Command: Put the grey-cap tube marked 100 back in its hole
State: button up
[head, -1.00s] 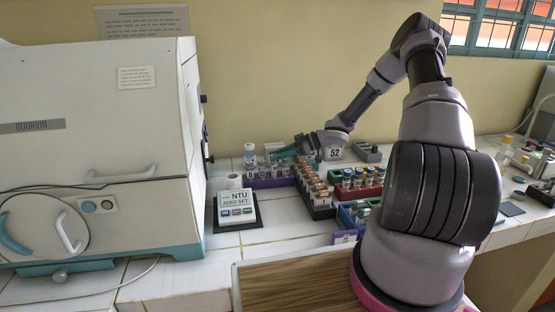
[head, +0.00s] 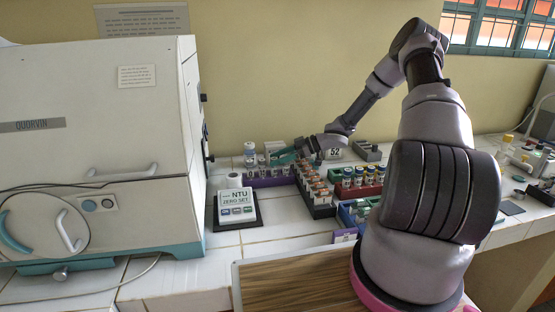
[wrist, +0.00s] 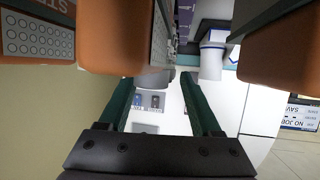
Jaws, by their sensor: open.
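My gripper (head: 279,158) is open over the purple rack (head: 268,182) at the back of the bench, left of the "52" sign. Its dark green fingers also show in the wrist view (wrist: 155,88).
A black rack (head: 322,210) of orange-capped vials stands right of the purple rack. A red rack (head: 372,188) with blue-capped vials is farther right. The NTU meter (head: 236,205) sits in front. The white incubator (head: 95,150) fills the left. Bare tiles lie in front.

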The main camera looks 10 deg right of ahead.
jog(key=shift+r, duration=0.4)
jog(key=v, duration=1.2)
jog(key=w+d+r+m+t+h, duration=0.1)
jog(key=w+r+m+t+h, duration=0.2)
jog(key=r, duration=0.4)
jog(key=w+r+m+t+h, duration=0.2)
jog(key=w+r+t+h, duration=0.1)
jog(key=w+r, duration=0.3)
jog(key=s+d+r+m+t+h, duration=0.1)
jog(key=s+d+r+m+h, duration=0.2)
jog(key=r, duration=0.5)
jog(key=s+d+r+m+t+h, duration=0.1)
jog(key=s+r+m+t+h, duration=0.15)
jog(key=s+r+h, duration=0.4)
jog(key=s+a+r+m+g, duration=0.1)
jog(key=s+r+m, duration=0.2)
jog(key=s, duration=0.4)
jog(key=s+r+m+g, duration=0.2)
jog(key=s+r+m, duration=0.15)
jog(key=s, duration=0.35)
jog(key=s+a+f+m+g+y, duration=0.1)
jog(key=s+a, duration=0.3)
jog(key=s, duration=0.4)
jog(key=s+a+f+m+g+y, duration=0.1)
jog(key=s+a+m+y, duration=0.1)
jog(key=s+a, duration=0.3)
jog(key=s+y, duration=0.1)
jog(key=s, duration=0.3)
jog(key=shift+s+f, duration=0.2)
